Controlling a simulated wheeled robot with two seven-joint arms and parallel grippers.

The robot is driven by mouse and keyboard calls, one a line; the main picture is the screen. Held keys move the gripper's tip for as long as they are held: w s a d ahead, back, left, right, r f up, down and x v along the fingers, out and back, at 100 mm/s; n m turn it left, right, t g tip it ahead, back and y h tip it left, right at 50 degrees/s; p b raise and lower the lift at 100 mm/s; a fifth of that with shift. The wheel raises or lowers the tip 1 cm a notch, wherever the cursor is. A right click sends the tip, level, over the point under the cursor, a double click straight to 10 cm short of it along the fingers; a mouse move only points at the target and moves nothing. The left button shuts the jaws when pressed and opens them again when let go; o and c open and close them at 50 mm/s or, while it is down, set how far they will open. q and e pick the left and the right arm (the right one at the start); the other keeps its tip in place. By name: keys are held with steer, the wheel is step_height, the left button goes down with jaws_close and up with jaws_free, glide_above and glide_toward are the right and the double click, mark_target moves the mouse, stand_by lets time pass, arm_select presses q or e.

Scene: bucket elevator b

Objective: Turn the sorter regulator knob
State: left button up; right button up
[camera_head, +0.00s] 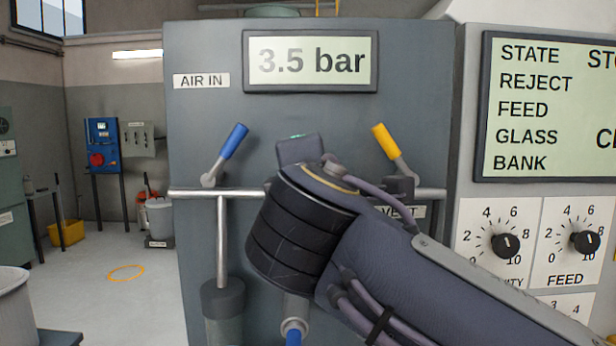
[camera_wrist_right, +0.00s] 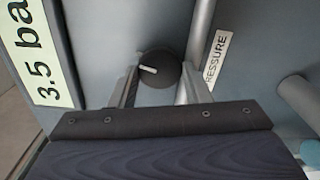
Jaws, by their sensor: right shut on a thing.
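The regulator knob (camera_wrist_right: 168,72) is dark and round with a pale pointer line. In the head view my right arm comes in from the lower right across the grey panel (camera_head: 200,130) and hides the knob. The display (camera_head: 311,61) above reads 3.5 bar. My left gripper is not in view.
A blue-handled valve (camera_head: 232,142) and a yellow-handled valve (camera_head: 386,141) stand either side of my wrist, above a horizontal pipe (camera_head: 215,193). A white panel with FEED dial (camera_head: 584,242) and a status screen (camera_head: 545,110) is at right. Open floor lies left.

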steer(key=shift+f, duration=0.1)
steer(key=o, duration=0.9)
steer(key=shift+o, duration=0.2)
steer(key=s+b, duration=0.1)
steer(key=s, duration=0.7)
steer(key=shift+w, duration=0.1)
